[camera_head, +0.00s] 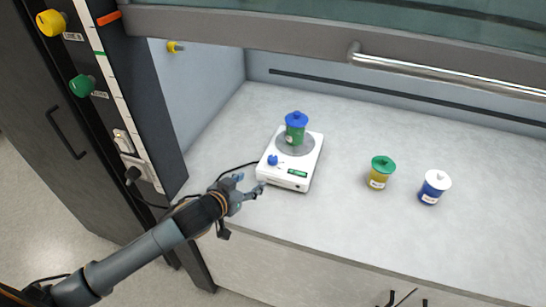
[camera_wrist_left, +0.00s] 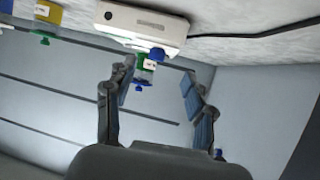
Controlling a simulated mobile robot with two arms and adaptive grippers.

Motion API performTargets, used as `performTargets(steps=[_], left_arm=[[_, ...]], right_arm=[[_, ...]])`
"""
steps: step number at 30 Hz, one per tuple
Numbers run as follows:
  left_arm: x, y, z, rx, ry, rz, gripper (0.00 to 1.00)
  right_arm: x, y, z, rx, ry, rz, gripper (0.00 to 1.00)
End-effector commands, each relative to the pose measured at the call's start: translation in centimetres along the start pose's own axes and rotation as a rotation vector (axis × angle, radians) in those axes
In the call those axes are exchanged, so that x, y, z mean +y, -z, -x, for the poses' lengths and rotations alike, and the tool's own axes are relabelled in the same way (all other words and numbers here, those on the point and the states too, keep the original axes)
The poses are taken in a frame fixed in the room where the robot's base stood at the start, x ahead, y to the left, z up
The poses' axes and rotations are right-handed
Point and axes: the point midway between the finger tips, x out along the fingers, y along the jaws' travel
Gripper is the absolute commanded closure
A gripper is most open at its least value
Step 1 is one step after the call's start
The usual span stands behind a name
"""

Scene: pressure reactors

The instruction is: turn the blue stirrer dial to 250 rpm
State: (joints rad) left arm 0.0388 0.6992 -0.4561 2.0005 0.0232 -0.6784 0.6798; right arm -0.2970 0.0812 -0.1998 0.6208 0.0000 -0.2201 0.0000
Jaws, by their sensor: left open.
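The white stirrer plate (camera_head: 284,182) stands on the bench in the head view. Its blue dial (camera_head: 272,160) is on the left of its front, beside a small green display (camera_head: 298,173) too small to read. A green vessel with a blue lid (camera_head: 296,118) stands on the round plate. My left gripper (camera_head: 251,183) is open and empty, just front-left of the stirrer and apart from the dial. The left wrist view, upside down, shows the dial (camera_wrist_left: 157,54) beyond and between the open fingers (camera_wrist_left: 156,76). My right gripper is not seen.
A yellow jar with a green lid (camera_head: 381,172) and a blue jar with a white lid (camera_head: 434,187) stand to the right. A black cable (camera_head: 238,167) runs left from the stirrer. A raised sash with a metal handle (camera_head: 450,75) spans above. Bench between stirrer and jars is clear.

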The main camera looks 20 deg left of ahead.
Motion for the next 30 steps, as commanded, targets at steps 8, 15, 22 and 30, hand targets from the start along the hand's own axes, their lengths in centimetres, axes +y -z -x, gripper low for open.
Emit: performTargets(steps=[8, 15, 22, 30], left_arm=[[-0.8, 2.8, -1.2, 0.062, -0.027, 0.005, 0.46], [-0.7, 3.1, -4.9, 0.062, -0.026, 0.005, 0.46], [-0.5, 3.3, -8.8, 0.062, -0.026, 0.003, 0.46], [-0.5, 3.4, -12.5, 0.06, -0.026, 0.005, 0.46]], right_arm=[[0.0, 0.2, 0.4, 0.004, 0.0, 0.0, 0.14], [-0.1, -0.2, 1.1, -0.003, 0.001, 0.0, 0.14], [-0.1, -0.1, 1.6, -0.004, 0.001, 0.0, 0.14], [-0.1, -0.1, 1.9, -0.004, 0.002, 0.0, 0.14]])
